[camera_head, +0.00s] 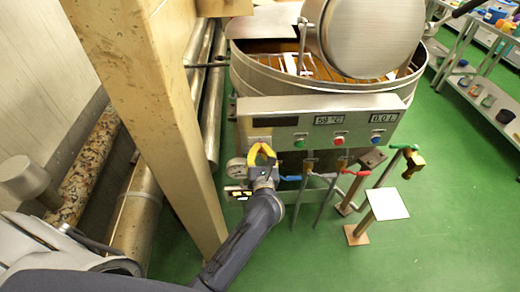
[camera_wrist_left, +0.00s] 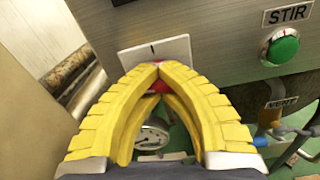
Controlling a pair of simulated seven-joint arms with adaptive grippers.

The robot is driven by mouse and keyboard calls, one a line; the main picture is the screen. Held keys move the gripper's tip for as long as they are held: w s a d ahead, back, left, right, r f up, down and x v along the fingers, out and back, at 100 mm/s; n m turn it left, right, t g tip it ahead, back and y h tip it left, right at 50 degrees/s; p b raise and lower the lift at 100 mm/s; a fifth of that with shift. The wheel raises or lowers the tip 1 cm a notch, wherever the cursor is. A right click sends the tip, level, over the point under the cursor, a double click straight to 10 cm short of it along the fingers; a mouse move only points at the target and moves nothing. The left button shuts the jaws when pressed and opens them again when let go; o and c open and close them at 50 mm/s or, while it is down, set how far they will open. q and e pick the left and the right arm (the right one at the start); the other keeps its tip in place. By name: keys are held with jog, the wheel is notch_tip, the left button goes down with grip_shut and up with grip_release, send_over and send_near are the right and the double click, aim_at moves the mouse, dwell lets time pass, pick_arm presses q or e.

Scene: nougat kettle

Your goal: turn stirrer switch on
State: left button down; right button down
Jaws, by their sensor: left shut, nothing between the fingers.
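The kettle's control panel (camera_head: 318,122) is on the front of the large metal kettle (camera_head: 255,75). A white switch plate (camera_wrist_left: 165,47) with a dark mark shows at the panel's lower left in the left wrist view. A bit of red (camera_wrist_left: 159,86) shows between the fingers there, mostly hidden, perhaps the switch's knob. The green button (camera_wrist_left: 283,46) under the STIR label is to the right; it also shows in the head view (camera_head: 299,142). My left gripper (camera_head: 262,149), with yellow fingers, is shut and empty in front of the plate; its tips (camera_wrist_left: 159,67) overlap the plate. Contact is unclear.
A red button (camera_head: 338,141) and a blue button (camera_head: 376,140) are further right. Valve handles and pipes hang below the panel. A round gauge (camera_wrist_left: 152,135) is below the fingers. A thick beige post (camera_head: 150,110) stands left of the kettle.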

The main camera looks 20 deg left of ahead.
pick_arm(q)
jog(key=m, duration=0.2)
jog(key=r+m, duration=0.1)
jog(key=shift+w+d+m, duration=0.1)
jog(key=shift+w+m, duration=0.05)
jog(key=shift+m, duration=0.25)
jog(key=m, duration=0.4)
jog(key=shift+d+f+m, duration=0.1)
jog(key=shift+m, duration=0.2)
jog(key=m, duration=0.5)
jog(key=shift+d, duration=0.1)
jog(key=shift+f+m, duration=0.2)
jog(key=shift+m, duration=1.2)
jog(key=shift+d, duration=0.1)
jog(key=shift+f, duration=0.1)
